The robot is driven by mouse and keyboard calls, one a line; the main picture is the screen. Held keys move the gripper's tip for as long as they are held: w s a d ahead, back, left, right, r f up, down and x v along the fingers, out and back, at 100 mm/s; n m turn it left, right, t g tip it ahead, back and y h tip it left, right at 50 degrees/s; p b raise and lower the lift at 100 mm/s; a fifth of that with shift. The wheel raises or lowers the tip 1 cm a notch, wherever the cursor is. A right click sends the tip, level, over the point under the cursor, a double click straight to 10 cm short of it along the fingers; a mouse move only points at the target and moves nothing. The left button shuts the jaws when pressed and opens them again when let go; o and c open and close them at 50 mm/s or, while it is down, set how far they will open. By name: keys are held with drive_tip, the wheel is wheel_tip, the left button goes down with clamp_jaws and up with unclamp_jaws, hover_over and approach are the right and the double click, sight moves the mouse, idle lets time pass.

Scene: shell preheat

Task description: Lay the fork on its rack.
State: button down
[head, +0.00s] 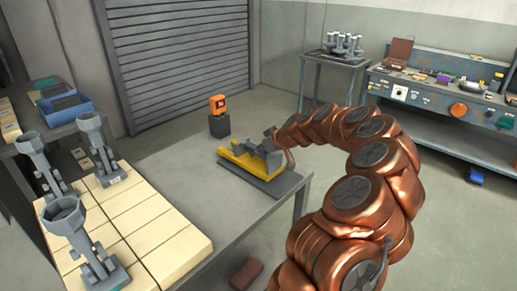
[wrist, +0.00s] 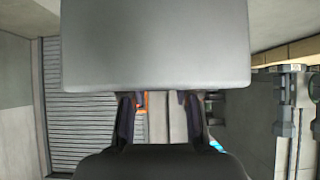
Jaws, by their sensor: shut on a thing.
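My gripper (wrist: 158,100) shows in the wrist view with its two dark fingers apart, pointing at a large smooth grey slab (wrist: 155,45). The slab fills the upper middle and hides the fingertips' contact. I take it to be the held thing; I cannot tell whether it is the fork. In the head view my copper arm curves to a yellow piece on a grey base (head: 262,182) near the table's right edge. Dark grey parts sit on or above it, beside my arm's end. I cannot make out the fork or tell whether this piece is its rack.
Several grey cup-topped stands (head: 75,232) stand on pale blocks (head: 165,252) at the left. A blue bin (head: 67,110) is behind them. The grey table (head: 190,170) is bare in the middle. An orange device (head: 217,104) stands beyond it. A workbench (head: 440,100) is at the right.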

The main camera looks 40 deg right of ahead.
drive_tip(key=shift+f, duration=0.25)
drive_tip(key=shift+f+b, duration=0.2)
drive_tip(key=shift+b, duration=0.15)
drive_tip(key=c, duration=0.8)
unclamp_jaws()
drive_tip(key=shift+c, duration=0.2)
drive_tip(key=shift+r, duration=0.1)
drive_tip(key=shift+r+p, duration=0.1)
drive_tip(key=shift+p, duration=0.2)
drive_tip(key=b+v, duration=0.4)
drive_tip(key=v, duration=0.8)
